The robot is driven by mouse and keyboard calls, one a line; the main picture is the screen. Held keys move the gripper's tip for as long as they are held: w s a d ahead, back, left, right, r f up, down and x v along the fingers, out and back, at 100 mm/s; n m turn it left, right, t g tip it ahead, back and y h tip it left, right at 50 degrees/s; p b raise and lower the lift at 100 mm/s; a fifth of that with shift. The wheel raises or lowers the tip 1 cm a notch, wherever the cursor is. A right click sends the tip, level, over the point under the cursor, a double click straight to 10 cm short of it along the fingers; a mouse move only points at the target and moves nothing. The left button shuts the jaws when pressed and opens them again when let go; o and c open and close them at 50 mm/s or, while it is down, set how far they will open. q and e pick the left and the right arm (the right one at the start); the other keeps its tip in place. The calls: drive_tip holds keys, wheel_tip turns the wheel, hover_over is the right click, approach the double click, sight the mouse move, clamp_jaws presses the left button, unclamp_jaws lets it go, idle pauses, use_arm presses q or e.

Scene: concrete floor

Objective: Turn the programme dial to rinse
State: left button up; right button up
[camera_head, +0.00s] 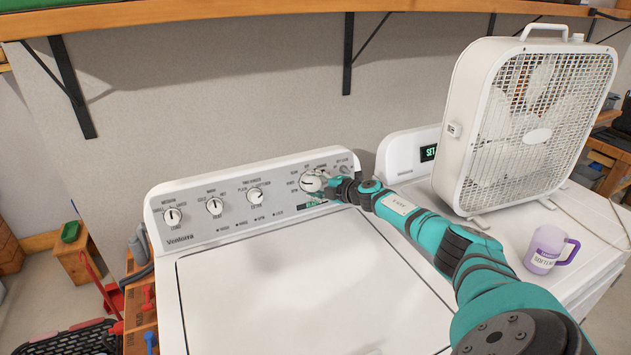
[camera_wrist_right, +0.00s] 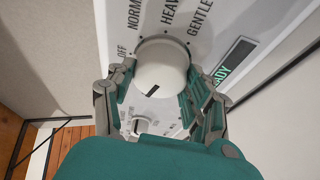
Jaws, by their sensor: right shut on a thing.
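The programme dial (camera_head: 311,180) is the large white knob at the right of the washer's control panel (camera_head: 190,229). My right gripper (camera_head: 325,186) reaches it from the right in the head view. In the right wrist view the dial (camera_wrist_right: 162,62) sits between the teal fingers of my right gripper (camera_wrist_right: 160,92), which is shut on it. A dark pointer mark on the dial slants toward the lower left of that view. The labels OFF, NORMAL, HEAVY and GENTLE show around it; the rinse label is not readable. My left gripper is not in view.
Smaller knobs for load (camera_head: 172,216), another setting (camera_head: 214,206) and a third (camera_head: 255,195) sit left on the panel. A box fan (camera_head: 456,130) and a purple-handled mug (camera_head: 544,250) stand on the neighbouring machine. A shelf (camera_head: 250,11) runs above. The washer lid (camera_head: 300,290) is clear.

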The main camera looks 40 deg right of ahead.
drive_tip(key=shift+n, duration=0.6)
drive_tip(key=o, duration=1.2)
drive_tip(key=shift+s+r, duration=0.1)
drive_tip(key=shift+s, duration=0.4)
drive_tip(key=v, duration=1.1)
drive_tip(key=shift+r, duration=0.2)
drive_tip(key=shift+p, duration=0.35)
